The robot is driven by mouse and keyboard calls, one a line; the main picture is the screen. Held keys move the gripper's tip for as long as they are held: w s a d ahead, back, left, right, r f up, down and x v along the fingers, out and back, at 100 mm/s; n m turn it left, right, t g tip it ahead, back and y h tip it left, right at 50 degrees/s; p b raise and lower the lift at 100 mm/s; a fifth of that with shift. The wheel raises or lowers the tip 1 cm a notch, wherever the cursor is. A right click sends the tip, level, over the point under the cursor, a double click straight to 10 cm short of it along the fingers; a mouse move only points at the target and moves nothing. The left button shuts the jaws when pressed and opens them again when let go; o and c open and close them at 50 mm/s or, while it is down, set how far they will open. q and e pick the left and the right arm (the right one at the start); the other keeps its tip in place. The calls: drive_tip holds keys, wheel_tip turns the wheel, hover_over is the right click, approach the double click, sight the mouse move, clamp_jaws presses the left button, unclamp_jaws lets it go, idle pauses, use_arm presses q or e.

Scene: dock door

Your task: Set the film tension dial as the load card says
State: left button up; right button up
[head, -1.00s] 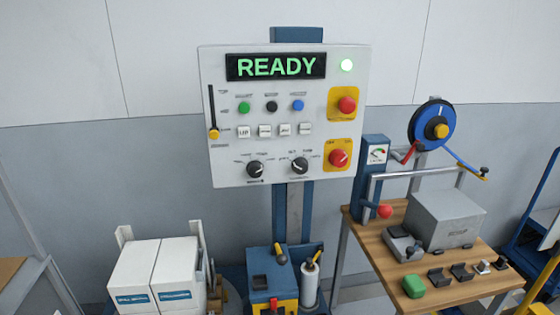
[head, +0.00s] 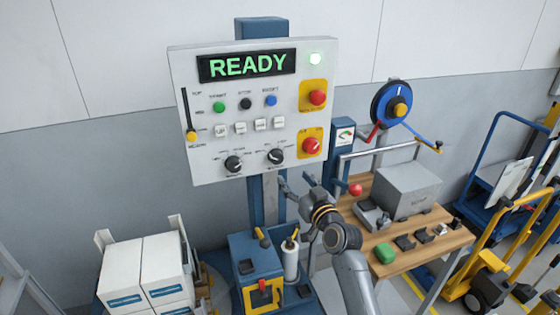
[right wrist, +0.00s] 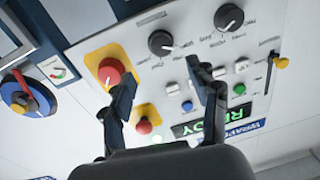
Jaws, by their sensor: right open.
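A grey control panel (head: 180,85) shows READY in green. Two black dials sit low on it, a left dial (head: 233,163) and a right dial (head: 276,156); their labels are too small to read, so I cannot tell which is film tension. My right gripper (head: 294,185) is open and empty, just below the panel's lower right edge. In the right wrist view the panel is upside down; the right dial (right wrist: 161,43) shows beyond and between the open fingers (right wrist: 160,73), the left dial (right wrist: 228,17) further right. I see no readable load card. My left gripper is out of view.
Red knobs on yellow plates (head: 312,146) sit at the panel's right side, a slider (head: 191,136) at its left. A wooden bench (head: 425,252) with a grey box (head: 407,190) stands right. White cartons (head: 165,262) stand lower left.

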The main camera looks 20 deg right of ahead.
sight(278, 160)
drive_tip(key=w, duration=0.3)
drive_tip(key=w+a, duration=0.1)
drive_tip(key=w, duration=0.2)
drive_tip(key=w+p, duration=0.1)
drive_tip(key=w, duration=0.2)
drive_tip(key=shift+w+a, duration=0.15)
drive_tip(key=shift+w, duration=0.1)
drive_tip(key=c, duration=1.2)
